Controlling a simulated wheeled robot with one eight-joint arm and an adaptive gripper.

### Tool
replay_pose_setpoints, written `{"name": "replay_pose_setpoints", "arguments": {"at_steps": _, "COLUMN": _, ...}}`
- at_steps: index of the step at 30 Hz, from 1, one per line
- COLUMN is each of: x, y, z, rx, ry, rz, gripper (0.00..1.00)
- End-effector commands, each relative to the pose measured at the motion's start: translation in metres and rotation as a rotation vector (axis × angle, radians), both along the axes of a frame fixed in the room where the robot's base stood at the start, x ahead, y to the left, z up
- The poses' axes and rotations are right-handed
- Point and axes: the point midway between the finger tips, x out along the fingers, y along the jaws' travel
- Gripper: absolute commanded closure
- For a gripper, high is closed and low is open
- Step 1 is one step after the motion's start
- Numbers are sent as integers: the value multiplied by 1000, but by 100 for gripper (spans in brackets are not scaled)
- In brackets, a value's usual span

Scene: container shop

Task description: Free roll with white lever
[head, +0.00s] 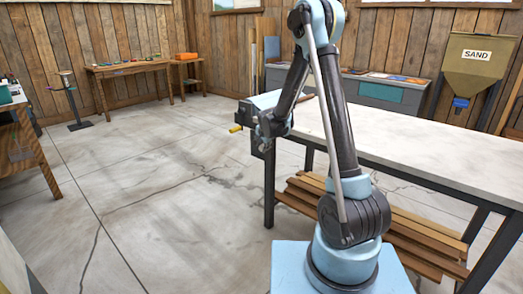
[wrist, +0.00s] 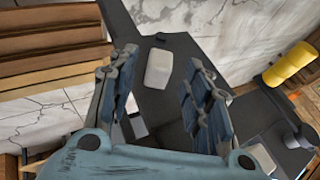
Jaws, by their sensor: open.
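The white lever (wrist: 158,69) is a small rounded white block on a dark machine body (wrist: 150,30) in the wrist view. My gripper (wrist: 157,64) is open, with one finger on each side of the lever in the picture. I see a gap on both sides and cannot tell how far beyond the fingertips the lever lies. In the head view, the dark machine (head: 243,112) is at the near-left end of the white-topped table, partly hidden by my arm. I cannot make out a roll clearly in either view.
A yellow handle (wrist: 292,65) sticks out right of the machine; it also shows in the head view (head: 236,129). Wooden boards (head: 425,235) lie under the white-topped table (head: 420,145). A sand hopper (head: 475,60) stands at the back right. The floor to the left is open.

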Motion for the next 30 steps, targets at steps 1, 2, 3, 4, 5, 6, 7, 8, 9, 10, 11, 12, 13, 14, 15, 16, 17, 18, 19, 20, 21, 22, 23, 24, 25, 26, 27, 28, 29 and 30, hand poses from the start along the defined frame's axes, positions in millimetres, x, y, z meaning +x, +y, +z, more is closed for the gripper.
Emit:
{"name": "replay_pose_setpoints", "arguments": {"at_steps": 1, "x": 4, "y": 1, "z": -5, "rx": 0, "ry": 0, "rz": 0, "gripper": 55}}
{"name": "replay_pose_setpoints", "arguments": {"at_steps": 2, "x": 6, "y": 1, "z": -8, "rx": 0, "ry": 0, "rz": 0, "gripper": 55}}
{"name": "replay_pose_setpoints", "arguments": {"at_steps": 3, "x": 9, "y": 2, "z": -11, "rx": 0, "ry": 0, "rz": 0, "gripper": 55}}
{"name": "replay_pose_setpoints", "arguments": {"at_steps": 4, "x": 11, "y": 2, "z": -14, "rx": 0, "ry": 0, "rz": 0, "gripper": 55}}
{"name": "replay_pose_setpoints", "arguments": {"at_steps": 5, "x": 12, "y": 3, "z": -16, "rx": 0, "ry": 0, "rz": 0, "gripper": 55}}
{"name": "replay_pose_setpoints", "arguments": {"at_steps": 6, "x": 14, "y": 3, "z": -19, "rx": 0, "ry": 0, "rz": 0, "gripper": 55}}
{"name": "replay_pose_setpoints", "arguments": {"at_steps": 7, "x": 16, "y": 3, "z": -21, "rx": 0, "ry": 0, "rz": 0, "gripper": 55}}
{"name": "replay_pose_setpoints", "arguments": {"at_steps": 8, "x": 17, "y": 4, "z": -23, "rx": 0, "ry": 0, "rz": 0, "gripper": 55}}
{"name": "replay_pose_setpoints", "arguments": {"at_steps": 9, "x": 18, "y": 4, "z": -25, "rx": 0, "ry": 0, "rz": 0, "gripper": 55}}
{"name": "replay_pose_setpoints", "arguments": {"at_steps": 10, "x": 19, "y": 4, "z": -26, "rx": 0, "ry": 0, "rz": 0, "gripper": 55}}
{"name": "replay_pose_setpoints", "arguments": {"at_steps": 11, "x": 20, "y": 4, "z": -28, "rx": 0, "ry": 0, "rz": 0, "gripper": 55}}
{"name": "replay_pose_setpoints", "arguments": {"at_steps": 12, "x": 21, "y": 5, "z": -29, "rx": 0, "ry": 0, "rz": 0, "gripper": 55}}
{"name": "replay_pose_setpoints", "arguments": {"at_steps": 13, "x": 22, "y": 5, "z": -30, "rx": 0, "ry": 0, "rz": 0, "gripper": 55}}
{"name": "replay_pose_setpoints", "arguments": {"at_steps": 14, "x": 22, "y": 5, "z": -30, "rx": -1, "ry": 0, "rz": 1, "gripper": 55}}
{"name": "replay_pose_setpoints", "arguments": {"at_steps": 15, "x": 22, "y": 5, "z": -31, "rx": -1, "ry": 0, "rz": 1, "gripper": 55}}
{"name": "replay_pose_setpoints", "arguments": {"at_steps": 16, "x": 23, "y": 5, "z": -31, "rx": -1, "ry": 0, "rz": 1, "gripper": 55}}
{"name": "replay_pose_setpoints", "arguments": {"at_steps": 17, "x": 23, "y": 5, "z": -31, "rx": -1, "ry": 0, "rz": 1, "gripper": 55}}
{"name": "replay_pose_setpoints", "arguments": {"at_steps": 18, "x": 23, "y": 5, "z": -31, "rx": -1, "ry": 0, "rz": 1, "gripper": 55}}
{"name": "replay_pose_setpoints", "arguments": {"at_steps": 19, "x": 23, "y": 5, "z": -31, "rx": -1, "ry": 0, "rz": 1, "gripper": 55}}
{"name": "replay_pose_setpoints", "arguments": {"at_steps": 20, "x": 23, "y": 5, "z": -31, "rx": -1, "ry": 0, "rz": 1, "gripper": 55}}
{"name": "replay_pose_setpoints", "arguments": {"at_steps": 21, "x": 23, "y": 5, "z": -31, "rx": -1, "ry": 0, "rz": 1, "gripper": 55}}
{"name": "replay_pose_setpoints", "arguments": {"at_steps": 22, "x": 23, "y": 5, "z": -31, "rx": -1, "ry": 0, "rz": 1, "gripper": 55}}
{"name": "replay_pose_setpoints", "arguments": {"at_steps": 23, "x": 23, "y": 5, "z": -31, "rx": -1, "ry": 0, "rz": 1, "gripper": 55}}
{"name": "replay_pose_setpoints", "arguments": {"at_steps": 24, "x": 23, "y": 5, "z": -31, "rx": -1, "ry": 0, "rz": 1, "gripper": 62}}
{"name": "replay_pose_setpoints", "arguments": {"at_steps": 25, "x": 23, "y": 5, "z": -31, "rx": -1, "ry": 0, "rz": 1, "gripper": 69}}
{"name": "replay_pose_setpoints", "arguments": {"at_steps": 26, "x": 23, "y": 5, "z": -31, "rx": -1, "ry": 0, "rz": 1, "gripper": 75}}
{"name": "replay_pose_setpoints", "arguments": {"at_steps": 27, "x": 23, "y": 5, "z": -31, "rx": -1, "ry": 0, "rz": 1, "gripper": 84}}
{"name": "replay_pose_setpoints", "arguments": {"at_steps": 28, "x": 23, "y": 5, "z": -31, "rx": -1, "ry": 0, "rz": 1, "gripper": 91}}
{"name": "replay_pose_setpoints", "arguments": {"at_steps": 29, "x": 23, "y": 5, "z": -31, "rx": -1, "ry": 0, "rz": 1, "gripper": 98}}
{"name": "replay_pose_setpoints", "arguments": {"at_steps": 30, "x": 23, "y": 5, "z": -31, "rx": 0, "ry": 0, "rz": 0, "gripper": 100}}
